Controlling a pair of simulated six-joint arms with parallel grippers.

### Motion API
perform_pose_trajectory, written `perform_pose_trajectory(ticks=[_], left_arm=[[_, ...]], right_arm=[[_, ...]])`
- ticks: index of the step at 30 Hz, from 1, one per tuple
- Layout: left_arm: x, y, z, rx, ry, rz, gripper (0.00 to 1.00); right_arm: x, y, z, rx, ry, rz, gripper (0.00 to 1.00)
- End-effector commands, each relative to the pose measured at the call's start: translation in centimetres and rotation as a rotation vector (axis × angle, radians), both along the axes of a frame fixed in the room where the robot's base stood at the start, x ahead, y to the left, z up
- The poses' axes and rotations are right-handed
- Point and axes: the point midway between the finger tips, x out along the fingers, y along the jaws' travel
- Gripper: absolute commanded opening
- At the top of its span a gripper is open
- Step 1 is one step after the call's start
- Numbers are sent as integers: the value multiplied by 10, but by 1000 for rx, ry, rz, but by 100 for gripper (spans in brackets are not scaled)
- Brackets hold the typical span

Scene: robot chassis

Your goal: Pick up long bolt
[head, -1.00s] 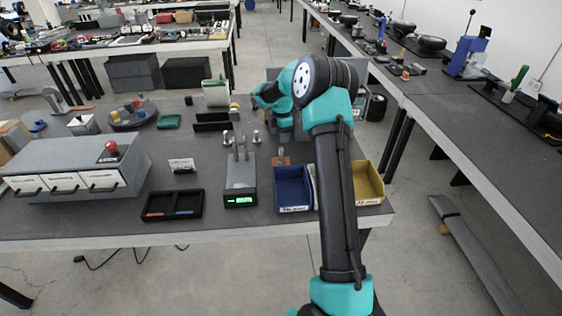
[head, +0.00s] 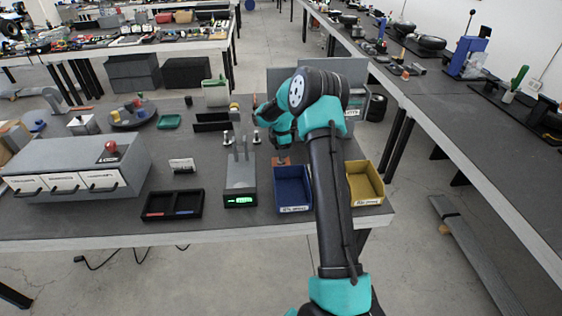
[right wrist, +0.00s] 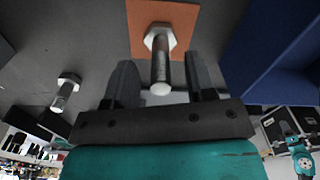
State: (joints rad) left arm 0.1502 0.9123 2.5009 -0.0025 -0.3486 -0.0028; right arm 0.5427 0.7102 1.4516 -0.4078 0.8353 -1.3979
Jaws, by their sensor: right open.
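A steel bolt (right wrist: 160,62) with a hex head stands on an orange pad (right wrist: 186,18) in the right wrist view, shank toward the camera. My right gripper (right wrist: 162,82) is open, with one finger on each side of the bolt's shank and visible gaps between. In the head view my right gripper (head: 282,150) is over the orange pad, behind the blue bin, and largely hides the bolt. A second bolt (right wrist: 65,90) stands to the left in the right wrist view. My left gripper is not in view.
The blue bin (head: 292,208) stands just in front of the pad, with a yellow bin (head: 365,183) to its right. A scale with a green display (head: 240,200) and a black tray (head: 172,217) are to the left.

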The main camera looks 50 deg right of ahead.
Motion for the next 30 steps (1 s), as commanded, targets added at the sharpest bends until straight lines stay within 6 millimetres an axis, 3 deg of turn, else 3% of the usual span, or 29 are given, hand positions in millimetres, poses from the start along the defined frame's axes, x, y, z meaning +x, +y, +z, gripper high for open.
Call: perform_pose_trajectory(ticks=[3, 7, 21, 30], left_arm=[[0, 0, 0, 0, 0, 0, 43], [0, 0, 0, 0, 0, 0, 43], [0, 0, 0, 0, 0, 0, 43], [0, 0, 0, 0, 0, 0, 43]], right_arm=[[0, 1, -18, 1, 3, 0, 50], [0, 1, -28, 2, 1, -1, 50], [0, 1, -29, 0, 1, -1, 50], [0, 1, -29, 0, 1, -1, 24]])
